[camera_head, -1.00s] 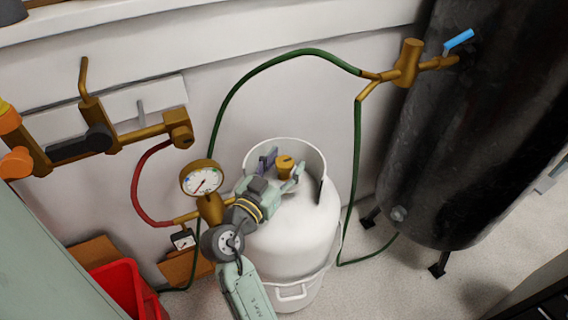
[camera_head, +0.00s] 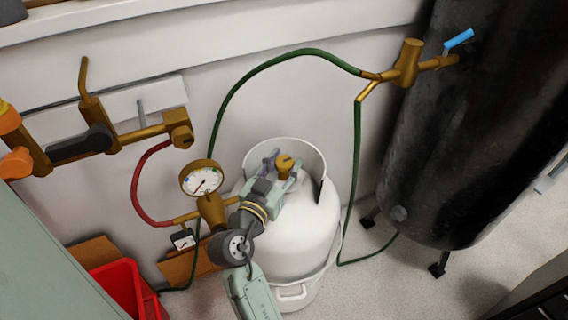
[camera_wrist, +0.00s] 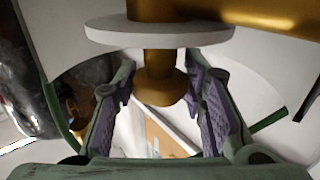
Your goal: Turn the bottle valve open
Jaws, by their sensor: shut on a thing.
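The white gas bottle (camera_head: 300,235) stands on the floor in the middle of the head view, with a white collar around its top. The brass bottle valve (camera_head: 287,163) sits inside the collar. My gripper (camera_head: 281,168) reaches over the collar from the lower left, with its fingers at the valve. In the wrist view my gripper (camera_wrist: 160,90) has a purple-padded finger on each side of the brass valve stem (camera_wrist: 159,84), below a white disc (camera_wrist: 158,33). It is shut on the valve; the exact contact is hard to see.
A pressure gauge (camera_head: 202,178) on brass fittings stands just left of my wrist. A green hose (camera_head: 240,83) arches over the bottle and a red hose (camera_head: 137,190) hangs left. A black tank (camera_head: 465,140) stands right, a red bin (camera_head: 117,285) lower left.

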